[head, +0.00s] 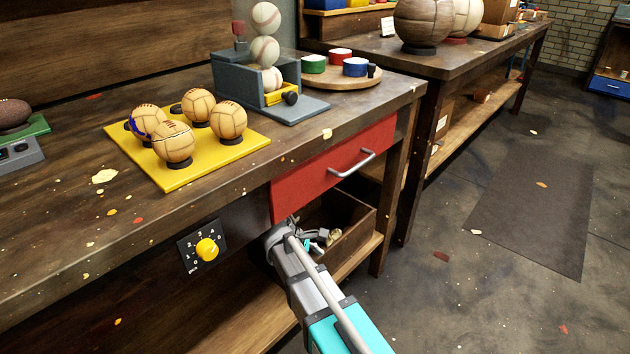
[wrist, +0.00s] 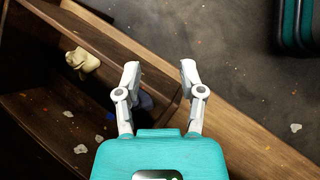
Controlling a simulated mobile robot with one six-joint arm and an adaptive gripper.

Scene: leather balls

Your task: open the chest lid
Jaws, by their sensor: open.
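A brown wooden chest (head: 352,240) stands on the lower shelf beneath the red drawer. Its inside is visible, with a crumpled cream object (head: 333,237) in it. The cream object also shows at the left of the wrist view (wrist: 83,61). I cannot clearly make out a lid; my arm and the bench hide part of the chest. My gripper (wrist: 159,73) is open, its two fingers apart with nothing between them, over the chest's wooden edge in the wrist view. In the head view my gripper (head: 315,243) is partly hidden at the chest's opening. I cannot tell whether it touches the wood.
The red drawer (head: 335,165) with a metal handle is shut, just above my gripper. A yellow dial (head: 207,249) is on the bench front to the left. The bench leg (head: 393,225) stands right of the chest.

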